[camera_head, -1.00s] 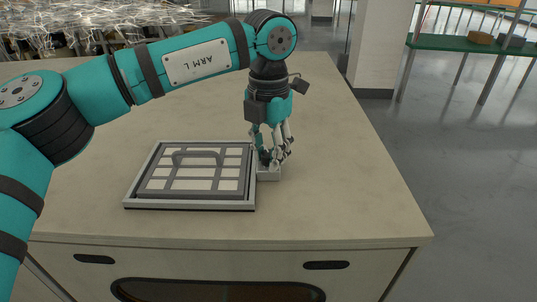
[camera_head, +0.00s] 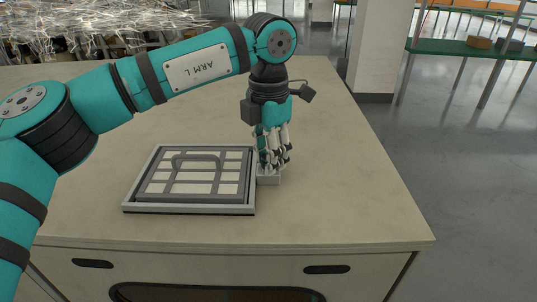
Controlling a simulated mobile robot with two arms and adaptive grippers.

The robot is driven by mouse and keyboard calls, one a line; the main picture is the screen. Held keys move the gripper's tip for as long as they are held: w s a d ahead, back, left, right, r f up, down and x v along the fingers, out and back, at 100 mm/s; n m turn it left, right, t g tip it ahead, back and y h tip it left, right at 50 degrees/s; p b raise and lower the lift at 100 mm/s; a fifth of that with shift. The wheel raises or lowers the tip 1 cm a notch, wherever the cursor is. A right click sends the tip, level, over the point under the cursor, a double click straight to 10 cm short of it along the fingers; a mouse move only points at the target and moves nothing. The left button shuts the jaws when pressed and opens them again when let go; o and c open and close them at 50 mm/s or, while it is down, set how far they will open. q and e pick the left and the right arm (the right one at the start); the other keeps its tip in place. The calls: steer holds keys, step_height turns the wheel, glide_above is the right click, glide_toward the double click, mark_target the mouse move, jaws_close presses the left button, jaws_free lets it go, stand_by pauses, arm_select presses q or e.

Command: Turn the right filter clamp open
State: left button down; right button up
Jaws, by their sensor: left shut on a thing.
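The filter (camera_head: 195,178) lies in a grey frame (camera_head: 190,209) on the bench top, with an arched dark handle (camera_head: 197,158) near its far side. At the frame's right edge is a small light-grey block (camera_head: 268,180), the base of the right filter clamp. My left gripper (camera_head: 271,168) points down over this block, its fingers shut on the clamp's turning part, which the fingers mostly hide. The clamp's angle cannot be made out. No left clamp shows clearly. My right gripper is not in view.
The bench top (camera_head: 330,190) is clear to the right of the clamp and in front of the frame. My left arm spans above the far left of the bench. A green shelf (camera_head: 466,45) with boxes and a pale pillar stand beyond.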

arm_select(q)
steer(key=c, duration=1)
jaws_free()
step_height(320, 180, up, 12)
steer(key=shift+r, duration=0.1)
